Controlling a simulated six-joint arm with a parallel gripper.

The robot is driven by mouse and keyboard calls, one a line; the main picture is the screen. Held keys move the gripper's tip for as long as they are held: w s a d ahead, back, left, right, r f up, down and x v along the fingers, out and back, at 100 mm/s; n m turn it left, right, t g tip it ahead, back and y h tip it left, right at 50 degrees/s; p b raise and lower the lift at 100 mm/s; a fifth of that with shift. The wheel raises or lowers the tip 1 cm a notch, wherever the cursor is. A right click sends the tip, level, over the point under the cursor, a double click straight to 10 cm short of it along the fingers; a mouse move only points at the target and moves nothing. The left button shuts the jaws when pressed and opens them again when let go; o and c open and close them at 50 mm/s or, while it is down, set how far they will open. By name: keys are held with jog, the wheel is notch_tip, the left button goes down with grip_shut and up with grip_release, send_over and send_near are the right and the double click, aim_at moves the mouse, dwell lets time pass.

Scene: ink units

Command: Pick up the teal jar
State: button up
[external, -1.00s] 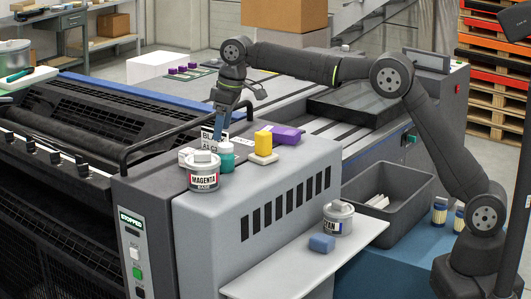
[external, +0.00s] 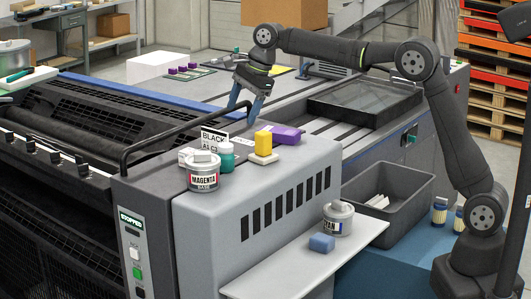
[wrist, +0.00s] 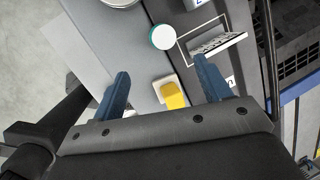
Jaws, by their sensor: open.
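The teal jar (external: 226,158) with a white lid stands upright on the grey press cover, just right of the magenta can (external: 203,170) and in front of the black-and-white sign (external: 213,138). In the wrist view the jar shows from above as a pale lid (wrist: 163,37) with a teal rim, beyond the fingertips and between their lines. My gripper (external: 243,112) is open and empty, above and behind the jar, touching nothing I can see. Its blue fingers also show in the wrist view (wrist: 162,68), with a yellow block between and below them.
The yellow block (external: 263,142) on its cream pad and a purple box (external: 287,135) stand right of the jar. A black rail (external: 160,137) arches behind at left.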

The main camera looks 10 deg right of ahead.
aim_at(231, 144)
jog(key=a+f+m, duration=0.1)
jog(key=f+m, duration=0.1)
jog(key=f, duration=0.1)
jog(key=a+f+m, duration=0.1)
jog(key=f+m, duration=0.1)
jog(key=f, duration=0.2)
jog(key=w+a+f+m, duration=0.1)
jog(key=f+m, duration=0.2)
jog(key=shift+w+f+y, duration=0.1)
jog(key=shift+f+y, duration=0.15)
jog(key=shift+y, duration=0.05)
jog(key=x, duration=0.5)
jog(key=shift+d+f, duration=0.1)
jog(key=shift+c, duration=0.4)
jog(key=c, duration=1)
